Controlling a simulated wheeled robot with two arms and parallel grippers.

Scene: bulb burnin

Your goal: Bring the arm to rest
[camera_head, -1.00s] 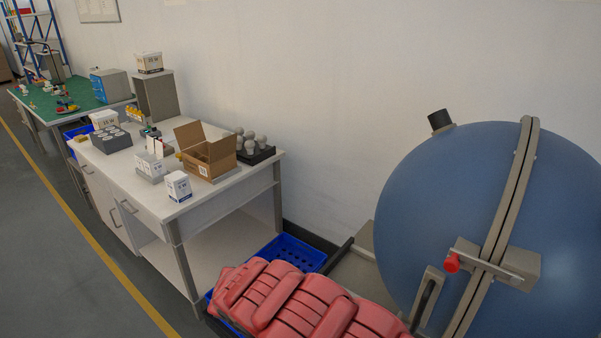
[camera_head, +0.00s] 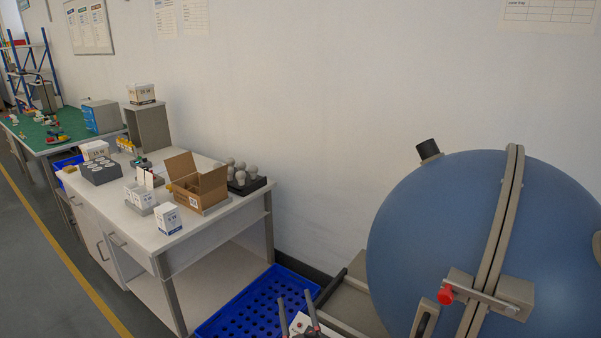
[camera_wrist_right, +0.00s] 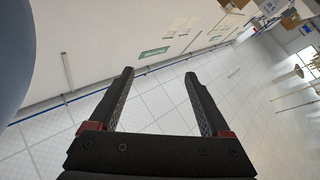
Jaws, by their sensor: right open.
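My right gripper (camera_head: 295,298) is at the bottom edge of the head view, with its two fingers pointing up in front of the blue crate. In the right wrist view the same gripper (camera_wrist_right: 159,74) is open, with nothing between its fingers and floor tiles behind. A small white surface shows between the fingers in the head view; I cannot tell what it is. My left gripper is in neither view.
A white workbench (camera_head: 210,225) holds an open carton (camera_head: 197,186), a small white box (camera_head: 167,218) and a dark tray of bulbs (camera_head: 245,187). A blue crate (camera_head: 250,308) sits low beside it. A large blue sphere (camera_head: 440,230) fills the right.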

